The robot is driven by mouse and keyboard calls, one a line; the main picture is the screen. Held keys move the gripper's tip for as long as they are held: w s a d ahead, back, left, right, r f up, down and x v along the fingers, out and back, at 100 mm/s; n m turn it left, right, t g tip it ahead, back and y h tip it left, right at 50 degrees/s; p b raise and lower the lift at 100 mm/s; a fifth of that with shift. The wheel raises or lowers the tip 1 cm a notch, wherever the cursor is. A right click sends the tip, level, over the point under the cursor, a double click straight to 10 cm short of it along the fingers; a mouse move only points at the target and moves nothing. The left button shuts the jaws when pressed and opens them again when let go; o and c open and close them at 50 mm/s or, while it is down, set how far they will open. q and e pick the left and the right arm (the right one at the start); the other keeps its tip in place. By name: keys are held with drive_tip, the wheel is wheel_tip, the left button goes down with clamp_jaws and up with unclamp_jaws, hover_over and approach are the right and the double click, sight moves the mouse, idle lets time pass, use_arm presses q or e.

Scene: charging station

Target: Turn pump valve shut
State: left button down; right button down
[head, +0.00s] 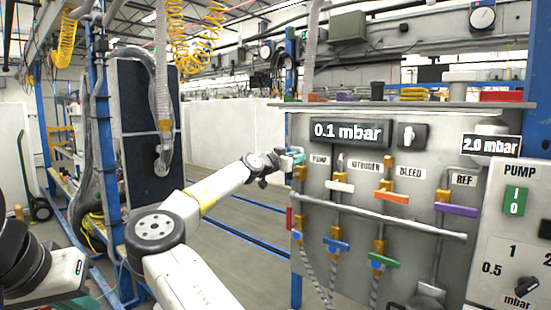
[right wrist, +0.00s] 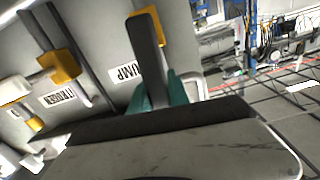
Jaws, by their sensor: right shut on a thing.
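The pump valve stands at the left edge of the grey panel, beside the PUMP label (head: 320,160). Its yellow body (head: 300,172) shows below my gripper, and its teal handle (head: 297,156) is partly covered. My right gripper (head: 283,162) is shut on this teal handle. In the right wrist view a dark finger crosses the teal handle (right wrist: 178,90), with teal showing on both sides and the yellow valve body (right wrist: 146,18) behind. The handle's exact angle is hard to tell.
To the right are the nitrogen valve with a white handle (head: 340,186), the bleed valve with an orange handle (head: 392,197) and the REF valve with a purple handle (head: 456,210). Blue and green handles (head: 379,260) sit below. A display (head: 348,132) reads 0.1 mbar. Floor left of the panel is open.

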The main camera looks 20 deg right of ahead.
drive_tip(key=shift+s+d+f+m, duration=0.25)
drive_tip(key=shift+s+m, duration=0.2)
drive_tip(key=shift+m, duration=0.55)
drive_tip(key=shift+s+d+f+m, duration=0.25)
drive_tip(key=shift+s+m, duration=0.2)
drive_tip(key=shift+m, duration=0.55)
drive_tip(key=shift+s+d+f+m, duration=0.2)
drive_tip(key=shift+s+m, duration=0.25)
drive_tip(key=shift+m, duration=0.55)
drive_tip(key=shift+d, duration=0.1)
drive_tip(key=c, duration=1.2)
unclamp_jaws()
drive_tip(key=shift+c, duration=0.2)
drive_tip(key=shift+s, duration=0.1)
